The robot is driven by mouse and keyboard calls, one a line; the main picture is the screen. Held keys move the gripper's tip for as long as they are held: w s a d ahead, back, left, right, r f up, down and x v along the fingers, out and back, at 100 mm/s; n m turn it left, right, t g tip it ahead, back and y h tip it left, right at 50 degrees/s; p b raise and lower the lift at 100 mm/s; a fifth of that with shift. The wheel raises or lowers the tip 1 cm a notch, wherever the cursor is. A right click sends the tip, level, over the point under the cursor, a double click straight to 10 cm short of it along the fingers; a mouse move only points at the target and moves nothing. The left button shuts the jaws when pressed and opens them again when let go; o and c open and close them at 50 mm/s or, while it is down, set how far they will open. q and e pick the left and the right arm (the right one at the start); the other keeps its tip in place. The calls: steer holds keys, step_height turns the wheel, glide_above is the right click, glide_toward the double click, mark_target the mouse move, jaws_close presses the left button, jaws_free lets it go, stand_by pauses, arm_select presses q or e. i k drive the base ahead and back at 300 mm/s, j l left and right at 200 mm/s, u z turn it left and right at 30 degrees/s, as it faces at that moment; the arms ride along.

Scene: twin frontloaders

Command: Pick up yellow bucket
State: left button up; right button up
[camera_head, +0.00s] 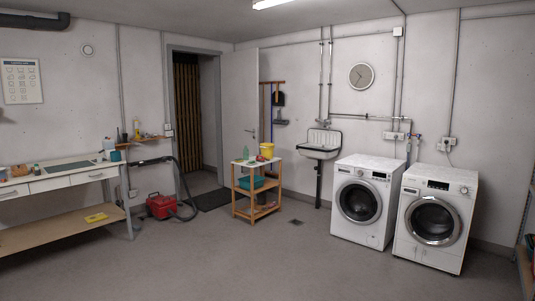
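The yellow bucket (267,150) stands upright on the white top of a small wooden shelf cart (255,187), near the back of the room. It is small in the picture, and its handle cannot be made out clearly. A small green bottle (245,153) stands to its left on the same top. Neither of my grippers shows in the head view.
Two white frontloaders (357,200) (436,216) stand at the right. A wall sink (319,144) hangs behind the cart's right side. A red vacuum (161,206) and its hose lie left of the cart. A workbench (60,180) lines the left wall. The middle floor is clear.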

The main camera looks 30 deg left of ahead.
mark_target(269, 152)
steer(key=i+j+u, duration=0.35)
steer(key=i, duration=0.35)
steer(key=i+u, duration=0.35)
steer(key=i, duration=4.85)
steer(key=i+j+u, duration=0.05)
steer(key=j, duration=0.2)
